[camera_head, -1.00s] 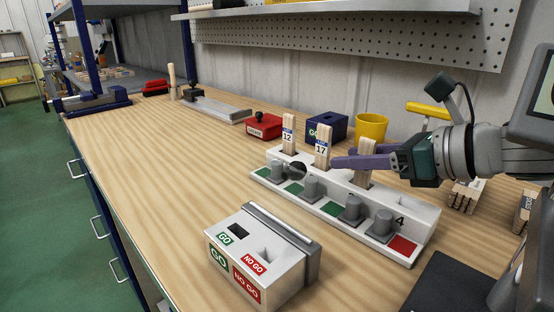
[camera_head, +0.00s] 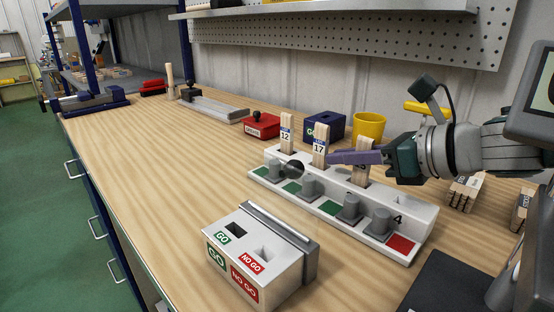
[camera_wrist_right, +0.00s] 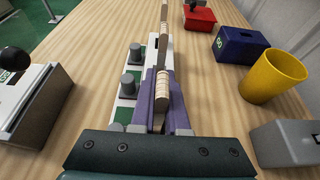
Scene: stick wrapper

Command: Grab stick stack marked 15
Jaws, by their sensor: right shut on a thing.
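Three wooden stick stacks stand upright in the white slotted holder (camera_head: 412,208). The left one is marked 12 (camera_head: 286,134), and the middle one is marked 17 (camera_head: 319,147). The third stick stack (camera_head: 363,173) stands to their right; its label is mostly covered by my fingers and I cannot read it. My right gripper (camera_head: 352,158), with purple fingers, is shut on this third stack near its upper part. In the right wrist view the stack (camera_wrist_right: 162,88) sits between the fingers (camera_wrist_right: 161,102). My left gripper is not in view.
A white GO/NO GO box (camera_head: 262,258) stands in front of the holder. A red box (camera_head: 261,126), a blue box (camera_head: 325,127) and a yellow cup (camera_head: 369,126) stand behind it.

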